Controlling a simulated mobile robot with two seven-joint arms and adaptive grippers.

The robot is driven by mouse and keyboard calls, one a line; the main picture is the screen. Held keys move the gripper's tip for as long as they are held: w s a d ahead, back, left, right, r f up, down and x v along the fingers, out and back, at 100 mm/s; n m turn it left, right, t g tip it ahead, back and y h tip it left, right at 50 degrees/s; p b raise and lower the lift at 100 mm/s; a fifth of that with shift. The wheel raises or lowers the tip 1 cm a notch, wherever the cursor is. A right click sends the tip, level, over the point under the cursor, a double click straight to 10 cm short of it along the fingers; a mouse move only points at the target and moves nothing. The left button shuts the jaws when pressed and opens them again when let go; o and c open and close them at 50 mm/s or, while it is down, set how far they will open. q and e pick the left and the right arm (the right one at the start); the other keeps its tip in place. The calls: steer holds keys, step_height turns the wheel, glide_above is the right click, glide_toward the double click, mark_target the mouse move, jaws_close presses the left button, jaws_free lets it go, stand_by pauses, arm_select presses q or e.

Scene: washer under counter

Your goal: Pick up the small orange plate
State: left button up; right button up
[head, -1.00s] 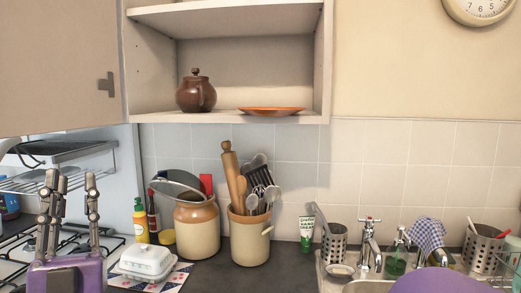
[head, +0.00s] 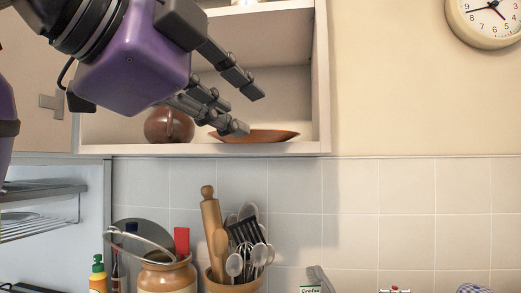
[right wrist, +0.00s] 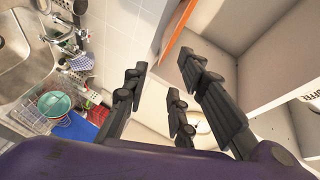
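The small orange plate (head: 268,136) lies flat on the lower shelf of the open wall cupboard, right of the brown teapot. Its edge also shows at the top of the right wrist view (right wrist: 178,28). My right gripper (head: 247,111) reaches in from the upper left, its fingers angled down to the right, just in front of and above the plate's left part. In the right wrist view its fingers (right wrist: 163,66) are spread with nothing between them. Contact with the plate cannot be told. The left part of the plate is partly hidden by a fingertip. My left gripper is not seen.
The brown teapot (head: 168,126) stands close behind my gripper. The cupboard's right side wall (head: 321,75) and upper shelf bound the space. Below, a utensil crock (head: 232,284) with a rolling pin (head: 210,215) stands on the counter. A clock (head: 487,18) hangs at right.

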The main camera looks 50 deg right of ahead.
mark_target(254, 140)
steer(key=x, duration=0.7)
steer(key=shift+w+d, duration=0.2)
steer(key=shift+a, duration=0.1)
steer(key=shift+c, duration=0.5)
jaws_close()
